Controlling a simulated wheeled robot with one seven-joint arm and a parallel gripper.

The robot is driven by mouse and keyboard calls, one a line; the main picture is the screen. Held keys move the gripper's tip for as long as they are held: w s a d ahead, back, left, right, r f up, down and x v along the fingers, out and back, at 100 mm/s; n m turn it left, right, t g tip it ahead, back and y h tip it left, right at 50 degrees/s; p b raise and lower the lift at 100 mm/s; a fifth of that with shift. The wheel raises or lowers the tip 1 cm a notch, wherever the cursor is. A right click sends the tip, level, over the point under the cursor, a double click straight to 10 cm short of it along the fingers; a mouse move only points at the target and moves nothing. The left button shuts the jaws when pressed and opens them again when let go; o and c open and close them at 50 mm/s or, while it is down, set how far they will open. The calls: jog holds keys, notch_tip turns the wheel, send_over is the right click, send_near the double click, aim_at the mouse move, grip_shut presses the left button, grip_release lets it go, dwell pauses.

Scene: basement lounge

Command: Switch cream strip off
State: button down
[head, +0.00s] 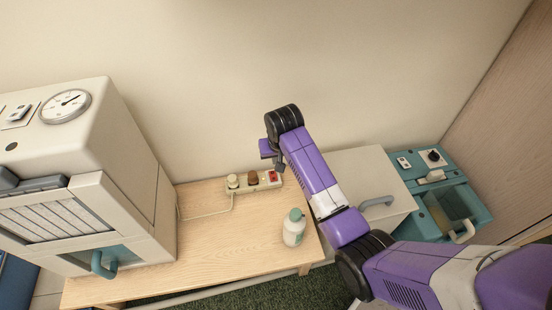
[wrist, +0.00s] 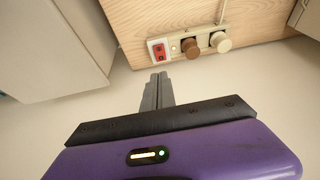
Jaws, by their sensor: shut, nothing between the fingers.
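The cream power strip (head: 243,185) lies along the back of the wooden table, near the wall. A red switch sits at its right end in the head view, and a brown plug and a cream plug stand in its sockets. In the wrist view the strip (wrist: 206,40) is at the top, with the red switch (wrist: 159,51) at its left end and a small lit spot beside it. My gripper (wrist: 158,76) is shut and empty, its fingertips short of the red switch in the picture. In the head view my arm hides most of the gripper.
A large cream machine (head: 125,140) is at left. A white cabinet (head: 372,170) and a teal unit (head: 445,190) are at right.

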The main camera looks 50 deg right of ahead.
aim_at(271, 173)
jog(key=shift+w+d+p, duration=0.25)
jog(key=shift+w+p, duration=0.05)
jog(key=shift+w, duration=0.5)
dwell(0.4)
jog(key=b+x, duration=0.2)
jog(key=x, duration=0.2)
jog(key=b+x, duration=0.2)
jog(key=x, duration=0.3)
jog(key=b+x, duration=0.2)
jog(key=x, duration=0.2)
jog(key=shift+s+a+f, duration=0.15)
jog(key=shift+s+f, duration=0.05)
jog(key=shift+f, duration=0.3)
